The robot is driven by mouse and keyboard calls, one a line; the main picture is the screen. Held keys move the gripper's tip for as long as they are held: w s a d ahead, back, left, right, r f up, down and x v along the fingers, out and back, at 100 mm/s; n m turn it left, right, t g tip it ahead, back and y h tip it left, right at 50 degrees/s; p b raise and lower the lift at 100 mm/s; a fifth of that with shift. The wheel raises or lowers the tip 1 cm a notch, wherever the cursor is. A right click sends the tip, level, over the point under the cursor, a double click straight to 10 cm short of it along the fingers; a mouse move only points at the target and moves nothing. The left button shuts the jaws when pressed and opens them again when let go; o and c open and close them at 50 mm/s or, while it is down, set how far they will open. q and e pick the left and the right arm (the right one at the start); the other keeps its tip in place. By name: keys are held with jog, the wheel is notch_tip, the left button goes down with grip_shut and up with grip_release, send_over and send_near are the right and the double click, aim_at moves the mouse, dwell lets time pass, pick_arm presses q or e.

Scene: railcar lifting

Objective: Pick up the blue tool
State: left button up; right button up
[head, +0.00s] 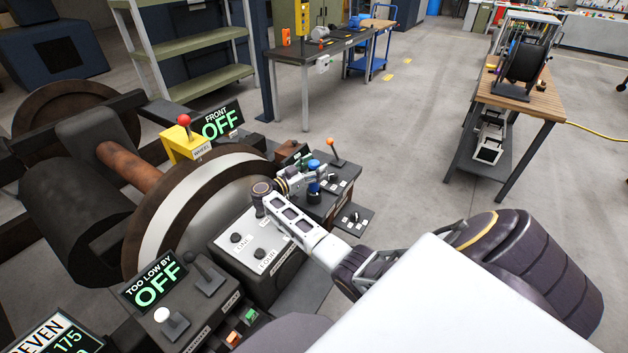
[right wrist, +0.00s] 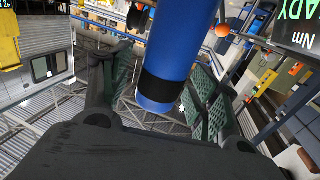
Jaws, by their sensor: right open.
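The blue tool (head: 314,188) stands upright by the black control box, right of the big wheel. In the right wrist view the blue tool (right wrist: 185,50) is a large blue cylinder with a black band near its lower end. My right gripper (head: 312,176) is at the tool, and its fingers partly cover it in the head view. In the right wrist view my right gripper (right wrist: 163,75) is open, with the tool's end between its two green-padded fingers. Whether a pad touches the tool I cannot tell. My left gripper is not in view.
An orange-knobbed lever (head: 331,146) stands just behind the tool. The wheel (head: 185,215) and a yellow block with a red knob (head: 184,143) are to the left. A labelled switch box (head: 250,245) lies below my forearm. Open floor stretches behind to the right.

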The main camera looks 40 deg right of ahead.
dwell(0.3)
jog(key=c, duration=1.2)
jog(key=shift+r, duration=0.1)
notch_tip(320, 180, up, 8)
jog(key=shift+r+p, duration=0.15)
jog(key=shift+p, duration=0.4)
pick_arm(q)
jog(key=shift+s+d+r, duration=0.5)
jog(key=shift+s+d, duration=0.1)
pick_arm(e)
jog(key=shift+r, duration=0.85)
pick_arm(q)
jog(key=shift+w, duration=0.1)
